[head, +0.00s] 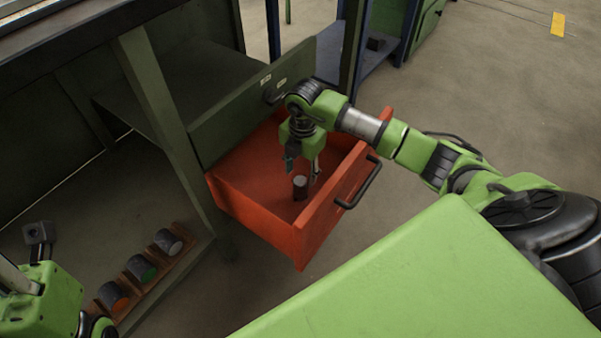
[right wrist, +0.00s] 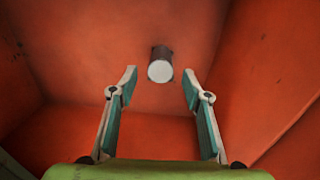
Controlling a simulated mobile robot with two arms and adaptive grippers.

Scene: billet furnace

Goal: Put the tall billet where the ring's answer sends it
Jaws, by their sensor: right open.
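A dark cylindrical billet with a pale top face (head: 300,187) stands upright on the floor of the open red drawer (head: 236,178). The billet also shows in the right wrist view (right wrist: 160,66), centred just beyond the fingertips. My right gripper (head: 303,168) is inside the drawer, pointing down over the billet. Its jaws are open, one finger on each side of the billet in the picture, with nothing held. I cannot tell whether the fingertips have come down around it. No ring can be made out. Part of my left arm shows at the lower left, without its fingers.
A low wooden rack (head: 172,270) holds three dark cylinders with orange (head: 112,295), green (head: 141,268) and grey (head: 168,241) ends. The drawer's front has a black handle (head: 360,185). Drawer walls stand close around my right gripper. A frame post (head: 160,100) rises left of the drawer.

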